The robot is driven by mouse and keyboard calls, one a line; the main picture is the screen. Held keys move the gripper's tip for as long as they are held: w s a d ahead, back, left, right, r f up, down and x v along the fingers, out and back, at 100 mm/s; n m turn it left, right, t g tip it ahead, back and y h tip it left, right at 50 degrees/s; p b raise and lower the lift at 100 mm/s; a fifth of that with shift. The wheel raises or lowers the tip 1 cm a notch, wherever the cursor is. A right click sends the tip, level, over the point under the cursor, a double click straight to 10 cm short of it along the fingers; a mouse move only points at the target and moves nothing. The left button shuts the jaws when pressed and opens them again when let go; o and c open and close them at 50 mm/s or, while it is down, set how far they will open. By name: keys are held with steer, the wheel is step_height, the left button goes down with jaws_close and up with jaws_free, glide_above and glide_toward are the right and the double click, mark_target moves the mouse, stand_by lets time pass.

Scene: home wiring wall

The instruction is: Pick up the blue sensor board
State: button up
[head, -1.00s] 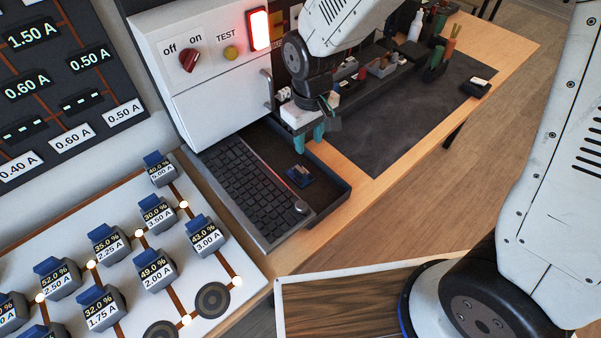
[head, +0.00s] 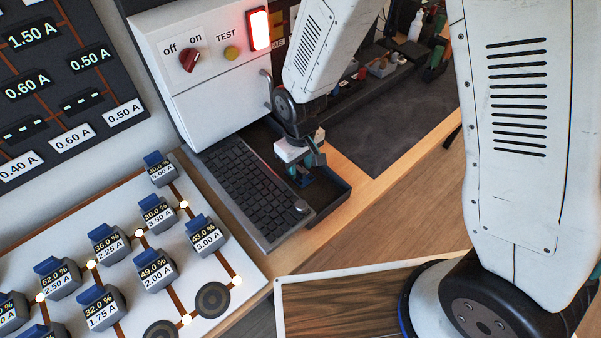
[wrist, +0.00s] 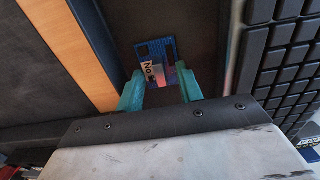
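The blue sensor board (wrist: 156,62) lies flat in the dark tray (head: 334,196), in the wrist view just beyond my fingertips. It has a pale label and a metallic part on it. My gripper (wrist: 161,84) is open, with its two teal fingers on either side of the board's near end and a gap between them. In the head view my gripper (head: 308,172) is low over the tray and hides most of the board. I cannot tell the height left between fingertips and tray floor.
A black keyboard (head: 244,186) lies directly left of the tray in the head view. A white panel with a switch, a TEST button and a lit red lamp (head: 258,30) stands behind. The wooden table edge (head: 385,170) runs right of the tray, beside a dark mat (head: 395,130).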

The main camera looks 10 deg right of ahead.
jaws_close()
